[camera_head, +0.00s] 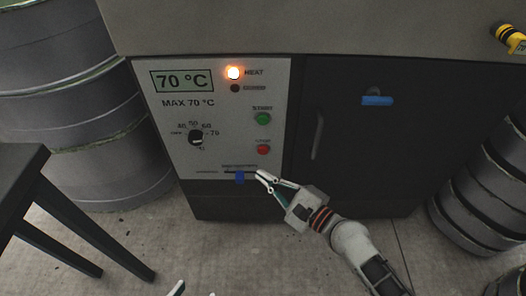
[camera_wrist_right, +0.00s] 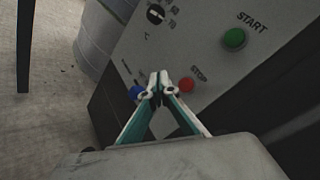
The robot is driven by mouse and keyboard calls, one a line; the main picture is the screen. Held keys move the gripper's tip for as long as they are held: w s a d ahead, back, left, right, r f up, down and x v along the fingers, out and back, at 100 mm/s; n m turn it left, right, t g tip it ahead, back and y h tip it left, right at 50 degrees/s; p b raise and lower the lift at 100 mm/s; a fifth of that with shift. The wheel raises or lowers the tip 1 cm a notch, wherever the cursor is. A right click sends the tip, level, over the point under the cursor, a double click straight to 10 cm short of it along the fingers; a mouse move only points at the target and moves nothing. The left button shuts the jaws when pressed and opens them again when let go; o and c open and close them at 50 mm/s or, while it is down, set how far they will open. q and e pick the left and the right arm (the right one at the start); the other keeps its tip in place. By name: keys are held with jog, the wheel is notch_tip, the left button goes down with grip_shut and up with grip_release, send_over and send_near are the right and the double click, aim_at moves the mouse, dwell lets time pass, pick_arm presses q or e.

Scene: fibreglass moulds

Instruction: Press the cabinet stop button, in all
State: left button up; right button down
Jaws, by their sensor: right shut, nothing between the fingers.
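The cabinet (camera_head: 345,150) has a light control panel on its front. The red stop button (camera_head: 263,149) sits below the green start button (camera_head: 263,119). In the right wrist view the red stop button (camera_wrist_right: 186,84) shows just right of my fingertips, with the green start button (camera_wrist_right: 234,38) farther up. My right gripper (camera_head: 261,175) is shut and empty, its tips in front of the panel's lower edge, below the stop button in the head view. The same gripper shows in the wrist view (camera_wrist_right: 159,86). Whether the tips touch the panel cannot be told. Only small light tips, possibly my left gripper's (camera_head: 188,290), show at the bottom edge.
The orange heat lamp (camera_head: 233,73) is lit and the display (camera_head: 181,81) reads 70 °C. A dial (camera_head: 196,138) and a blue part (camera_head: 239,177) are on the panel. Drums (camera_head: 95,130) stand left, a dark table (camera_head: 22,170) nearer; more drums (camera_head: 480,190) stand right.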

aim_at(263, 151)
pick_arm(q)
jog(key=shift+w+d+r+n+b, duration=0.25)
jog(key=shift+d+r+n+b, duration=0.15)
jog(key=shift+d+b, duration=0.15)
pick_arm(e)
jog(key=w, duration=0.5)
jog(key=shift+w, duration=0.15)
pick_arm(q)
jog(key=shift+s+a+f, duration=0.1)
jog(key=shift+s+f, duration=0.15)
jog(key=shift+f, duration=0.1)
pick_arm(e)
jog(key=shift+w+f, duration=0.1)
jog(key=shift+w, duration=0.05)
dwell(0.4)
pick_arm(q)
jog(key=shift+f, duration=0.1)
pick_arm(e)
jog(key=shift+w, duration=0.25)
